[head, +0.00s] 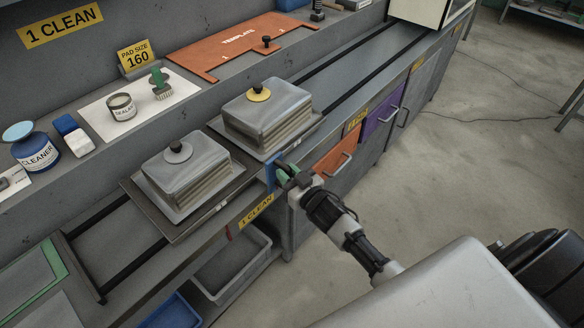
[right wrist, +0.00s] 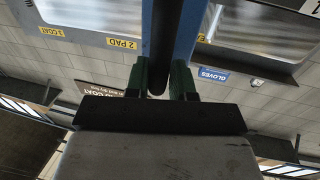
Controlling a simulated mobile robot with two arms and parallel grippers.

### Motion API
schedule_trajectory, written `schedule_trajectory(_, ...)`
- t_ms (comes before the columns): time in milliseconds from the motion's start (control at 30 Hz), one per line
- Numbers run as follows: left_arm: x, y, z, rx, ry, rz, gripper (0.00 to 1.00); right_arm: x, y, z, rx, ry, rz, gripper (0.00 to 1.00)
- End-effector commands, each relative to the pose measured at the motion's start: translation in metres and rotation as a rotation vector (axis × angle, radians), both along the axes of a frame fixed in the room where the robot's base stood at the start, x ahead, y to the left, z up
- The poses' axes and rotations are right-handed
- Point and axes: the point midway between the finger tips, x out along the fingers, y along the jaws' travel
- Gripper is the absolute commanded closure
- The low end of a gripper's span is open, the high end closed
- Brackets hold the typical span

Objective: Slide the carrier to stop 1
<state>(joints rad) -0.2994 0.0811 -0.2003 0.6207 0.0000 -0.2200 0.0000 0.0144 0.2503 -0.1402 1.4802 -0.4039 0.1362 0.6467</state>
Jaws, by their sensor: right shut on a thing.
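Two dark trays stand side by side on the rails of the bench. My right gripper (head: 284,174) is at the bench's front edge, by the gap between the trays. The "1 CLEAN" label (head: 256,212) is just left of the gripper.
Dark rails (head: 100,262) run on to the left, and others (head: 345,65) to the upper right. The back ledge holds a cleaner jar (head: 35,152), a sealant tin (head: 121,107), a brush (head: 160,86) and an orange template (head: 238,42). Drawers with handles (head: 337,163) line the front. A grey bin (head: 232,265) is below.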

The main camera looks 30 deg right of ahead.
Motion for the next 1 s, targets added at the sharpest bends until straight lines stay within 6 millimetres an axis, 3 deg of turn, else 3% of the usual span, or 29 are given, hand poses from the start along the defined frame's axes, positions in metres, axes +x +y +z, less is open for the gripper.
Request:
schedule_trajectory(333,0.0,-0.001,0.0,-0.001,0.001,0.002,0.4,-0.001,0.0,-0.001,0.004,0.004,-0.002,1.0)
schedule_trajectory(367,0.0,-0.001,0.0,-0.001,0.001,0.002,0.4,-0.001,0.0,-0.001,0.004,0.004,-0.002,0.72)
schedule_trajectory(467,-0.001,-0.001,0.0,-0.001,0.001,0.002,0.4,0.0,0.0,-0.001,0.004,0.003,-0.001,0.57)
schedule_trajectory(767,-0.001,-0.001,0.0,-0.001,0.001,0.002,0.4,-0.002,0.0,-0.001,0.002,0.001,0.0,0.57)
schedule_trajectory(1000,-0.001,-0.001,-0.006,-0.001,0.001,0.002,0.4,-0.035,-0.006,-0.004,0.001,0.005,0.0,0.57)
